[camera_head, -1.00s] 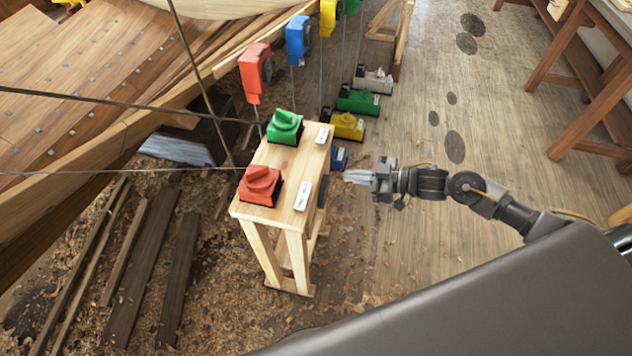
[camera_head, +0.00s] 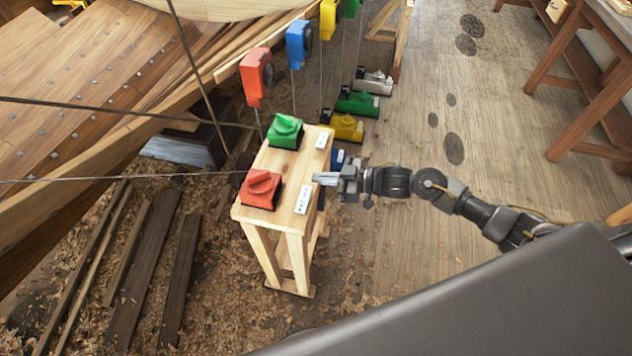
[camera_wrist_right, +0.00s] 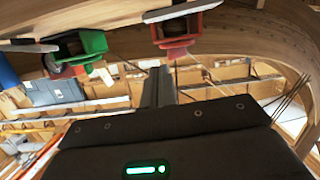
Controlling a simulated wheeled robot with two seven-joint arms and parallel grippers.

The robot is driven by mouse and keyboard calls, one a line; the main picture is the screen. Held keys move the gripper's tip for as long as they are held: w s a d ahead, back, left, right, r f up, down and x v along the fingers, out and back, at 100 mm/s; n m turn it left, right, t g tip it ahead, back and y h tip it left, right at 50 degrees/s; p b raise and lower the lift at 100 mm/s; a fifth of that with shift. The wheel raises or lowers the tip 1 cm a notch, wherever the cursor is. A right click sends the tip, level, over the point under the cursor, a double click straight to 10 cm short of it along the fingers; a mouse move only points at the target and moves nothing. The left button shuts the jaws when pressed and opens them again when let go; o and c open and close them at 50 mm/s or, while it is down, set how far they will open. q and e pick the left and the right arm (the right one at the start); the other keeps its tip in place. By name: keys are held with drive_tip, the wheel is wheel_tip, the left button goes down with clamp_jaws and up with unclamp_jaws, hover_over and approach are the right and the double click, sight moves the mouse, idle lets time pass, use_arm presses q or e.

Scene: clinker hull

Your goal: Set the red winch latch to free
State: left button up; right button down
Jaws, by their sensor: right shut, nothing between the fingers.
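The red winch latch (camera_head: 261,187) is a red box with a raised knob, on the near end of a small wooden stand (camera_head: 296,170). It also shows at the top of the right wrist view (camera_wrist_right: 176,28). A white label (camera_head: 303,200) lies to its right; I cannot read it. My right gripper (camera_head: 316,178) is shut and empty. It is at the stand's right edge, to the right of the red latch and apart from it. In the right wrist view the shut fingers (camera_wrist_right: 158,85) point toward the red latch's side. My left gripper is not in view.
A green latch (camera_head: 285,131) sits on the stand's far end, with another label (camera_head: 322,138). Red (camera_head: 254,77) and blue (camera_head: 297,42) hanging blocks are behind. Dark ropes cross at left. Yellow (camera_head: 346,127) and other units stand beyond.

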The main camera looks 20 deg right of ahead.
sight(304, 199)
drive_tip(key=shift+w+a+f+p, duration=0.15)
drive_tip(key=shift+w+a+f, duration=0.1)
drive_tip(key=shift+f, duration=0.5)
drive_tip(key=shift+w+a+f+p, duration=0.15)
drive_tip(key=shift+w+a+f, duration=0.1)
drive_tip(key=shift+f, duration=0.5)
drive_tip(key=shift+w+a+f+p, duration=0.15)
drive_tip(key=shift+a+f, duration=0.1)
drive_tip(key=shift+f, duration=0.5)
